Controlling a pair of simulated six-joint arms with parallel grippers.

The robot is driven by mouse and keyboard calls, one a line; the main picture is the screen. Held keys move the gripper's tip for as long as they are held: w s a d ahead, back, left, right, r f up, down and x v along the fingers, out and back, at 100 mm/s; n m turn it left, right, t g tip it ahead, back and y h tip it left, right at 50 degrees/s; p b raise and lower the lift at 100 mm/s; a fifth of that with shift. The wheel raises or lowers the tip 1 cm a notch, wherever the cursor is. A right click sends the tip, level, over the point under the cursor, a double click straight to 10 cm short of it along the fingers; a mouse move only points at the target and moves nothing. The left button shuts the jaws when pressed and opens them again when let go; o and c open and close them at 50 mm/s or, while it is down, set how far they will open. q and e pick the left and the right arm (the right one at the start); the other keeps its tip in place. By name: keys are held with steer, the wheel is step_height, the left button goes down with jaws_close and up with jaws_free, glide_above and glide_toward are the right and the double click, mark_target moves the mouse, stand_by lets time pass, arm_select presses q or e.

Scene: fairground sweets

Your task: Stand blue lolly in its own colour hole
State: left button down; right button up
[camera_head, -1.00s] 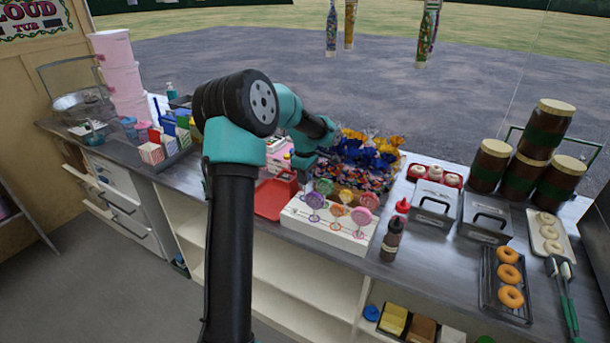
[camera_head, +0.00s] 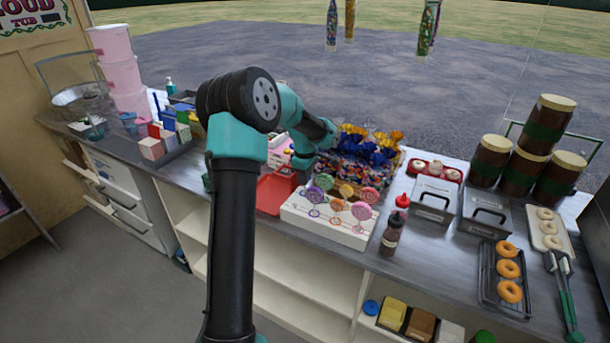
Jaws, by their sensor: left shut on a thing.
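A white lolly stand (camera_head: 330,230) stands near the counter's front edge. Upright in it are a purple lolly (camera_head: 314,195), a green lolly (camera_head: 323,182), an orange lolly (camera_head: 337,205), a yellow lolly (camera_head: 346,191) and pink ones (camera_head: 361,210). My left gripper (camera_head: 303,172) is just behind the stand's left end, low and partly hidden by the lollies and its own wrist. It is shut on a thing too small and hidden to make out. I cannot pick out the blue lolly or its hole. My right gripper is not in view.
A red tray (camera_head: 275,192) is left of the stand. Wrapped sweets (camera_head: 365,160) are heaped behind it. A sauce bottle (camera_head: 391,234) stands close at its right, with lidded grey boxes (camera_head: 434,197) beyond. Small boxes (camera_head: 152,149) stand to the left.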

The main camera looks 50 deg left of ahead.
arm_select(q)
steer(key=shift+c, duration=2.3)
jaws_free()
steer(key=shift+r, duration=4.45)
